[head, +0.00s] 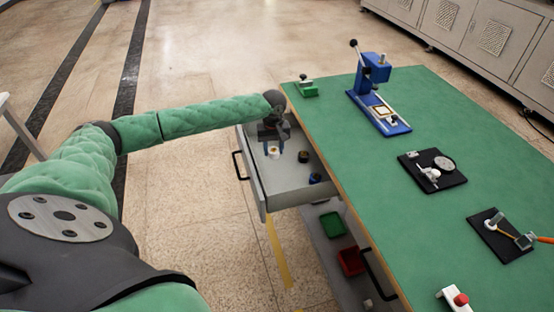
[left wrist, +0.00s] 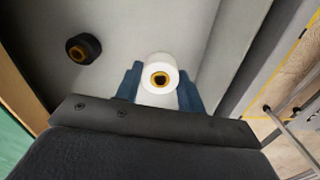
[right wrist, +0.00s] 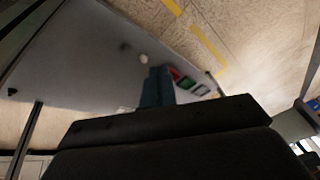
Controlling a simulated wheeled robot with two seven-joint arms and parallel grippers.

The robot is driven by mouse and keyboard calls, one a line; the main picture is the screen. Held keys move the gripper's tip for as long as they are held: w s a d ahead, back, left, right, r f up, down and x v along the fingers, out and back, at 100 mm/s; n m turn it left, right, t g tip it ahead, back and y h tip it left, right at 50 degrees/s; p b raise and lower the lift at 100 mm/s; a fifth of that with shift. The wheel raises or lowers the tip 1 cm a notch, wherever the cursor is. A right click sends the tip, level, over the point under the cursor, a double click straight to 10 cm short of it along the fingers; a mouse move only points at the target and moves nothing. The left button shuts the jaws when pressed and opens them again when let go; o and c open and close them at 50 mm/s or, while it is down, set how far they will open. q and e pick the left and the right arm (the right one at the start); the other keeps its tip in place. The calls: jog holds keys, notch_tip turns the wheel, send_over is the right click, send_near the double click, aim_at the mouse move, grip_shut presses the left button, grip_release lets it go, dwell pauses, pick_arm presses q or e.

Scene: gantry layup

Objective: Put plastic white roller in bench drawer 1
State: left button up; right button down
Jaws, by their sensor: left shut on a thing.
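The white plastic roller (left wrist: 160,72) with a brass-coloured hub sits between the blue fingers of my left gripper (left wrist: 160,88), which is shut on it. In the head view my left gripper (head: 273,138) points down inside the open bench drawer (head: 290,186), near its far end. The roller (head: 272,151) shows small below the fingers; whether it touches the drawer floor I cannot tell. My right gripper (right wrist: 157,86) shows only in the right wrist view, with its blue fingers together and nothing seen between them.
A black roller (left wrist: 83,48) lies in the drawer beside the white one. A blue-and-black part (head: 315,178) is nearer the drawer's front. Green (head: 332,225) and red (head: 351,262) bins stand below. The green bench top (head: 345,145) carries a blue press (head: 375,95) and black fixtures.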

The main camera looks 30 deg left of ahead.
aim_at(274, 166)
pick_arm(q)
jog(key=shift+f, duration=2.65)
pick_arm(e)
jog(key=shift+s+d+r, duration=0.2)
jog(key=shift+d+r, duration=0.25)
jog(key=shift+r, duration=0.1)
pick_arm(q)
jog(key=shift+p, duration=0.35)
pick_arm(e)
jog(key=shift+d, duration=0.1)
pick_arm(q)
jog(key=o, duration=1)
jog(key=shift+f, duration=0.1)
pick_arm(e)
jog(key=shift+d, duration=0.1)
pick_arm(q)
jog(key=shift+r, duration=0.35)
notch_tip(274, 166, up, 11)
jog(key=shift+f+b, duration=0.2)
jog(key=shift+b, duration=0.65)
jog(key=shift+r, duration=0.45)
pick_arm(e)
jog(key=a+f, duration=0.2)
jog(key=shift+w+a+f, duration=0.2)
jog(key=shift+w+a, duration=0.1)
jog(key=shift+w, duration=0.05)
